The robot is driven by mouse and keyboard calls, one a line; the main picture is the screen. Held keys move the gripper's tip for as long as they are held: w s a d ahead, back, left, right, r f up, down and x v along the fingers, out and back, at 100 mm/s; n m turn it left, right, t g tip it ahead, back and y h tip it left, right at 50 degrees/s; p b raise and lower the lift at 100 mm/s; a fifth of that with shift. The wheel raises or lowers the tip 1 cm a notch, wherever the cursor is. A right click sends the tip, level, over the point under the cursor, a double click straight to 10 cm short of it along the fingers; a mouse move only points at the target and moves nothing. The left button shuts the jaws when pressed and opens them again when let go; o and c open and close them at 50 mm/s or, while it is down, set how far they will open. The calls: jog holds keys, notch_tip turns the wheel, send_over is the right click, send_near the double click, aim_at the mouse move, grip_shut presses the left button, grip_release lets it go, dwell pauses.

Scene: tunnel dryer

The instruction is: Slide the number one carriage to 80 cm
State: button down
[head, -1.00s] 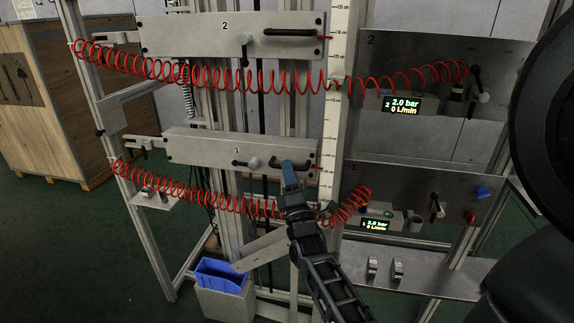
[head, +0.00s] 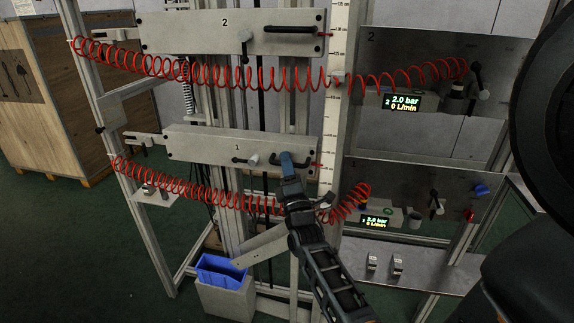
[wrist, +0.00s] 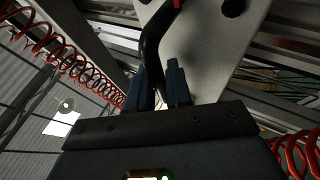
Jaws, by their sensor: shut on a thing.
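The number one carriage (head: 205,145) is the lower grey plate marked 1, on the vertical rails. A red pointer at its right end stands beside the white scale (head: 331,130); the scale figures there are too small to read surely. My gripper (head: 287,158) is at the right part of this plate, shut on its black handle. The wrist view shows the black handle (wrist: 152,50) between the two blue fingers (wrist: 160,85). A small lever with a pale knob (head: 253,160) sits left of the handle.
The number two carriage (head: 190,32) is above, with its own handle and lever. Red coiled hoses (head: 180,190) stretch across the frame below each carriage. A gauge panel (head: 420,195) stands at right, and a blue bin (head: 220,272) is below.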

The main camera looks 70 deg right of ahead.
notch_tip(320, 180, down, 17)
jog(key=b, duration=1.3)
jog(key=shift+s+f+g, duration=0.1)
jog(key=shift+g, duration=0.2)
jog(key=c, duration=1.4)
grip_release()
jog(key=shift+a, duration=0.1)
jog(key=v, duration=0.7)
jog(key=shift+s+a+b, duration=0.2)
jog(key=shift+b, duration=0.25)
